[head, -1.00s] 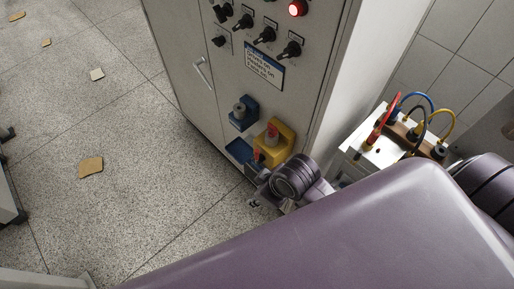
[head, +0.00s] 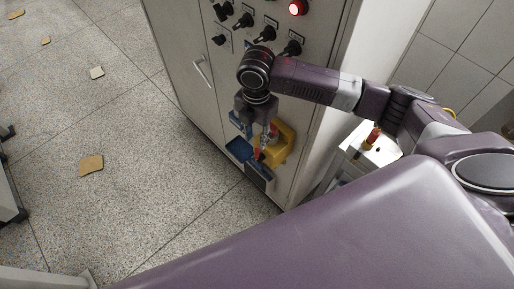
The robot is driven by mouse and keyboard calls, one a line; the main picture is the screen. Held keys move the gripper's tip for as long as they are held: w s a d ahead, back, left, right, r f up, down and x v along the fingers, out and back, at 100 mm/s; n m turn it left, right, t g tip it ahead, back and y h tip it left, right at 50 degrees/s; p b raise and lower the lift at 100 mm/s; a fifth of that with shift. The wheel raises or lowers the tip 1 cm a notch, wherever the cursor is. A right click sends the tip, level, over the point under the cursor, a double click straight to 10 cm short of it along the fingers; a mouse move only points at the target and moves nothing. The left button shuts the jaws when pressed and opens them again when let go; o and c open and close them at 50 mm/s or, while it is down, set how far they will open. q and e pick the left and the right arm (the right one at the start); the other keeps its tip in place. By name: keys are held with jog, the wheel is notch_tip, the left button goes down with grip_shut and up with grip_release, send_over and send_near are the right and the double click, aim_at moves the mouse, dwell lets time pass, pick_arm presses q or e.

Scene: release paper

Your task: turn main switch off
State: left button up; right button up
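A yellow switch housing (head: 284,146) is mounted low on the front of a grey cabinet (head: 181,73). A red handle (head: 257,154) shows at its lower left, partly hidden by my gripper. My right gripper (head: 258,141) points down in front of the yellow housing, close to the red handle. I cannot tell whether it touches the handle or how far its fingers are apart. A red lamp (head: 297,7) on the panel above is lit. My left gripper is not in view.
Several black knobs (head: 291,47) sit above my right arm. A blue part (head: 238,149) is beside the yellow housing. A white box with cable sockets (head: 381,153) stands to the right. Brown scraps (head: 91,165) lie on the open floor at left.

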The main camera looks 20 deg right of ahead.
aim_at(257, 149)
jog(key=shift+w+d, duration=0.1)
jog(key=shift+d, duration=0.1)
jog(key=shift+f, duration=0.35)
notch_tip(257, 149, down, 7)
jog(key=shift+r+p, duration=0.1)
jog(key=shift+p, duration=0.6)
jog(key=shift+c, duration=0.7)
grip_shut()
